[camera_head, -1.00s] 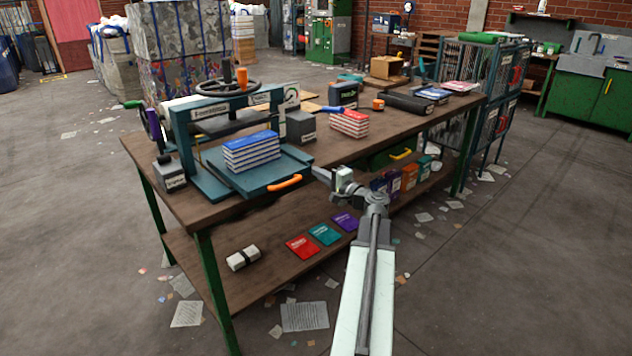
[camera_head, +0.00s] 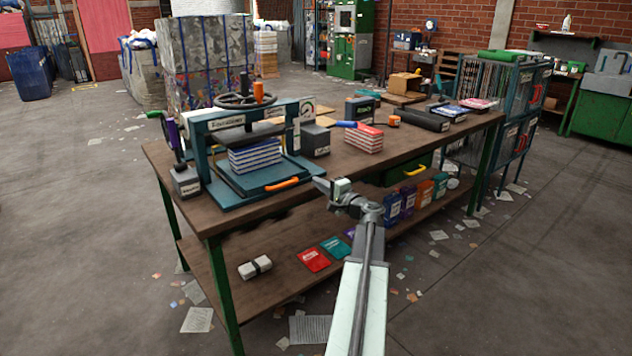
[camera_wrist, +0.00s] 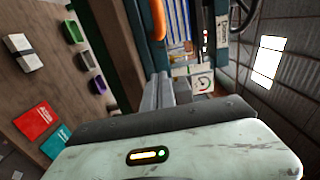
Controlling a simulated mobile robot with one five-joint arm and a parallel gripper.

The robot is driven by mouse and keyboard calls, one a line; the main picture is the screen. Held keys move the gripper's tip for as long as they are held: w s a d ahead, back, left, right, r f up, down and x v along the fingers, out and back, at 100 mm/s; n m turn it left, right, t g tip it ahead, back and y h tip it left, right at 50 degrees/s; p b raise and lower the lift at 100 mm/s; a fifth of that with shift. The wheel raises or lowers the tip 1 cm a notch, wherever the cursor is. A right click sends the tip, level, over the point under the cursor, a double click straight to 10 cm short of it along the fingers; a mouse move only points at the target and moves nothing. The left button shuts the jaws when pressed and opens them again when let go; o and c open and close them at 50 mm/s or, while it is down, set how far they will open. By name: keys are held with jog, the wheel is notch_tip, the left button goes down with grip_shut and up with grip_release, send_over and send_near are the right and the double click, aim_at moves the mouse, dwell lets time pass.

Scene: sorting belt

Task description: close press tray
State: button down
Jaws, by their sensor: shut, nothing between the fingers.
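A stack of blue books (camera_head: 255,156) stands on the tray, under the platen. My gripper (camera_head: 319,184) is shut and empty, just right of the handle and in front of the tray in the head view. In the wrist view, my gripper's fingers (camera_wrist: 164,82) point toward the tray front, and the handle (camera_wrist: 158,20) shows above them. Whether the fingertips touch the tray cannot be told.
The workbench (camera_head: 330,176) also holds red books (camera_head: 363,138) and a grey block (camera_head: 315,140) right of the press. Its lower shelf (camera_head: 285,275) carries flat coloured books and a white bundle (camera_head: 255,267). Open floor with scattered paper surrounds the bench.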

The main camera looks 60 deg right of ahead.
jog(key=v, duration=1)
jog(key=p, duration=0.1)
send_near(299, 174)
jog(key=x, duration=0.6)
jog(key=shift+w+d, duration=0.1)
jog(key=shift+w, duration=0.25)
